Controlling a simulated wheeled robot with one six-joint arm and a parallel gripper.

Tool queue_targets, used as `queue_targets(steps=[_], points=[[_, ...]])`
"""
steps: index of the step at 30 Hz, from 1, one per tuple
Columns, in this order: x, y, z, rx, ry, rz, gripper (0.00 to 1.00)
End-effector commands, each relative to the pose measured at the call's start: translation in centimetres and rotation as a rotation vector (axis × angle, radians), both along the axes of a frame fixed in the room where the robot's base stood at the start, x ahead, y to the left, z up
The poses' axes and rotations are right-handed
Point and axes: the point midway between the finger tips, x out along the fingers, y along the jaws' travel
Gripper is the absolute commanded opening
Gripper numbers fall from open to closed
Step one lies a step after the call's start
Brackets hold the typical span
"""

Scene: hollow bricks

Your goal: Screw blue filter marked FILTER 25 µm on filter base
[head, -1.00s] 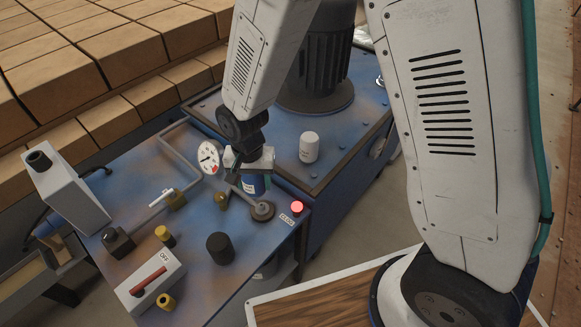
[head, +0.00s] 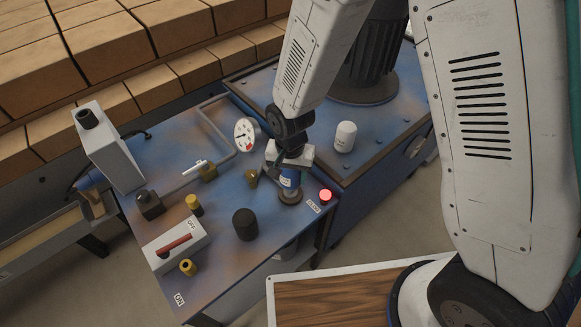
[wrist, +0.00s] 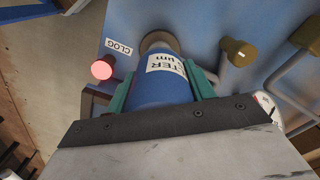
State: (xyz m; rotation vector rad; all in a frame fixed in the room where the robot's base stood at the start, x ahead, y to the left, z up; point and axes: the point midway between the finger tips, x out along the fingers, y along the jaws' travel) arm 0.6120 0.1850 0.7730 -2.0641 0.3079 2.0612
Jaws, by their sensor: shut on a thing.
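The blue filter (wrist: 160,92) with a white label fills the middle of the wrist view, its label partly readable as "TER" and "µm". My gripper (wrist: 163,85) is shut on it, with teal fingers on both sides. In the head view my gripper (head: 290,165) holds the filter (head: 289,180) upright above the round filter base (head: 290,197) on the blue bench. The base (wrist: 158,41) shows just beyond the filter's far end in the wrist view. The filter looks lined up with the base; I cannot tell whether they touch.
A lit red CLOG lamp (head: 325,196) is right of the base. A brass valve (head: 252,177) and a pressure gauge (head: 245,134) stand to the left. A black cylinder (head: 245,224) is in front, and a white filter (head: 345,136) stands on the blue tank top behind.

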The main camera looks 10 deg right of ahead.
Motion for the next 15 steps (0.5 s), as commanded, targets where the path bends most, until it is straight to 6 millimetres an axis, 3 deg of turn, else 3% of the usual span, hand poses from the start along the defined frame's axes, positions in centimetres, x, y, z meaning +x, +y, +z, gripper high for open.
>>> queue_targets(steps=[6, 15], points=[[0.0, -0.1, -1.5, -0.001, 0.001, -0.001, 0.23], [0.0, 0.0, -1.9, 0.000, 0.000, -0.001, 0.23]])
